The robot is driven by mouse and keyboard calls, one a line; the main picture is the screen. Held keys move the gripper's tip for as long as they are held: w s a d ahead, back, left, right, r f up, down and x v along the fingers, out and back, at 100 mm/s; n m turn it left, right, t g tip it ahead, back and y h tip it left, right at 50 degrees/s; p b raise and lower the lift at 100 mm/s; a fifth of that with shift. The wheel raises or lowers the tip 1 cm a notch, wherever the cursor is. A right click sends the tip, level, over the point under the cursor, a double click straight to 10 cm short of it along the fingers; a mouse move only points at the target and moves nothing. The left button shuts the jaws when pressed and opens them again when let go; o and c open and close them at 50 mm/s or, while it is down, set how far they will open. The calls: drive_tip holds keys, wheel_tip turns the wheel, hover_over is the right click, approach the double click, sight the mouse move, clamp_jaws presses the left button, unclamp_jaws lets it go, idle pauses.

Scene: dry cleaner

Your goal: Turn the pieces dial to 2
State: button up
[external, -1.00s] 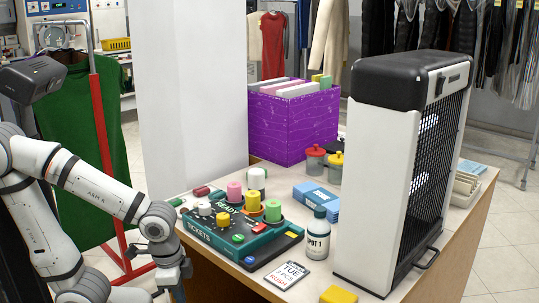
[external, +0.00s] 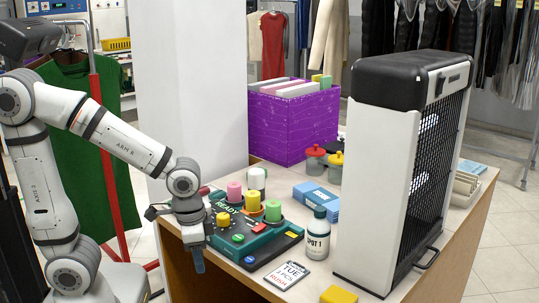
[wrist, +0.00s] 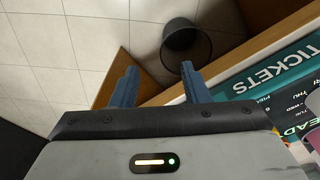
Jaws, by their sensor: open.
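The teal-and-black ticket panel (external: 268,243) lies on the counter. In the wrist view the panel's TICKETS edge (wrist: 265,70) shows at the right, with small day labels and a partly cut-off word starting "PIE". The dial itself is not clear there, and I cannot tell which knob is the pieces dial. My gripper (wrist: 159,72) is open and empty, pointing down by the panel's left front edge (external: 197,262).
A clipboard ticket (external: 287,275) reads TUE, 3 PCS, RUSH. A SPOT 1 bottle (external: 318,238), blue boxes (external: 312,197) and a large heater-like unit (external: 385,180) stand on the counter. A dark bin (wrist: 187,42) stands on the floor below.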

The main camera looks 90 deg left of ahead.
sight(222, 216)
drive_tip(key=shift+o, duration=1.1)
drive_tip(key=w+a+r+n+p, duration=0.2)
drive_tip(key=w+a+r+p, duration=0.1)
drive_tip(key=a+r+p, duration=0.4)
drive_tip(key=r+p, duration=0.2)
drive_tip(key=p, duration=0.1)
drive_tip(key=shift+w+n+g, duration=0.25)
drive_tip(key=shift+n+g, duration=0.05)
drive_tip(key=shift+n, duration=0.8)
drive_tip(key=a+r+p, duration=0.1)
drive_tip(key=p, duration=0.1)
drive_tip(key=w+a+r+p, duration=0.1)
drive_tip(key=a+p, duration=0.1)
drive_tip(key=a+r+p, duration=0.1)
drive_tip(key=a+p, duration=0.1)
drive_tip(key=shift+w+a, duration=0.1)
drive_tip(key=shift+w, duration=0.05)
drive_tip(key=shift+a, duration=0.2)
drive_tip(key=shift+f, duration=0.3)
wheel_tip(222, 216, down, 8)
drive_tip(key=shift+a+r, duration=0.15)
drive_tip(key=shift+r, duration=0.1)
drive_tip(key=shift+c, duration=0.4)
drive_tip(key=c, duration=0.9)
